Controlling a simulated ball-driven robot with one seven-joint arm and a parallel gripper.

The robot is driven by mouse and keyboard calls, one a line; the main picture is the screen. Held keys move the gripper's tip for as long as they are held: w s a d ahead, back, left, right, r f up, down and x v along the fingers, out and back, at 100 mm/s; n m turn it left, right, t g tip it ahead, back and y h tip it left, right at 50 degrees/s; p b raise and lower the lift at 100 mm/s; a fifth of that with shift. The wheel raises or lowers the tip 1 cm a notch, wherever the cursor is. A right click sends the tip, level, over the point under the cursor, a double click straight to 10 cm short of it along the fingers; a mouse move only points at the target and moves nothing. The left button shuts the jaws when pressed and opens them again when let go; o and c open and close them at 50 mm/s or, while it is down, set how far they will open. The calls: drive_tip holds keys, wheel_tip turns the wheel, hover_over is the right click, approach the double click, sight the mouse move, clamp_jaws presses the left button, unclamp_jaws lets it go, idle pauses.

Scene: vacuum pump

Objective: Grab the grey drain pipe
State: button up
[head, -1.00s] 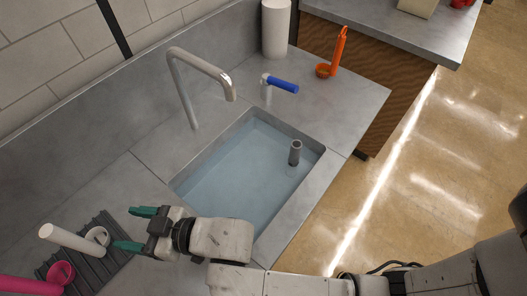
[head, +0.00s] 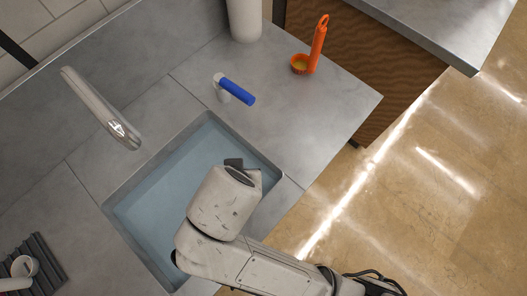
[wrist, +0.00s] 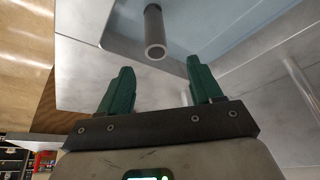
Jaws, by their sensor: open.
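The grey drain pipe (wrist: 154,32) shows in the wrist view as a short upright tube with an open round end. It stands in the sink (head: 153,205), which holds bluish water. My gripper (wrist: 158,68) is open, with its two green fingers apart. The pipe's open end lies just beyond the fingertips, roughly midway between them, and nothing is held. In the head view my arm hides the pipe and the green fingers.
A faucet (head: 101,108) reaches over the sink's left side. An orange ladle (head: 318,45) and a white cylinder (head: 243,18) are farther back. A dark rack (head: 42,262) with a white cup is at lower left.

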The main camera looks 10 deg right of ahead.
drive_tip(key=x, duration=0.4)
drive_tip(key=shift+d+f, duration=0.2)
drive_tip(key=shift+f, duration=0.15)
drive_tip(key=x, duration=0.6)
drive_tip(key=shift+s, duration=0.2)
clamp_jaws()
